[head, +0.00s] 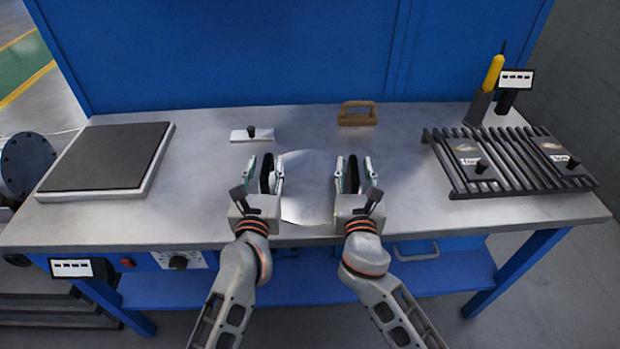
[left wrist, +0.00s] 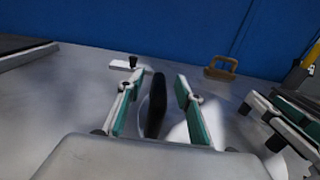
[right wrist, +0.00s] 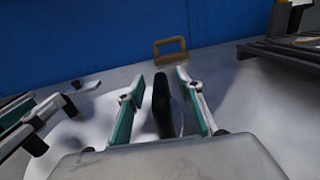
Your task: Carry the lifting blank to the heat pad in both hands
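The blank is a shiny pale disc (head: 307,190) lying at the front middle of the bench, with an upright black grip at each side. My left gripper (head: 266,175) is at its left side; the left wrist view shows the left black grip (left wrist: 156,105) between spread fingers, with gaps on both sides. My right gripper (head: 354,175) is at its right side, its spread fingers likewise around the right black grip (right wrist: 161,103). The disc's sides are partly hidden by the grippers. The heat pad (head: 105,157), a dark square on a pale base, is at the bench's left and is empty.
A small white plate with a black knob (head: 240,136) and a brown handled block (head: 357,114) lie behind the grippers. A dark slatted rack (head: 515,172) and a yellow-handled tool (head: 493,74) are at right. The bench between pad and left gripper is clear.

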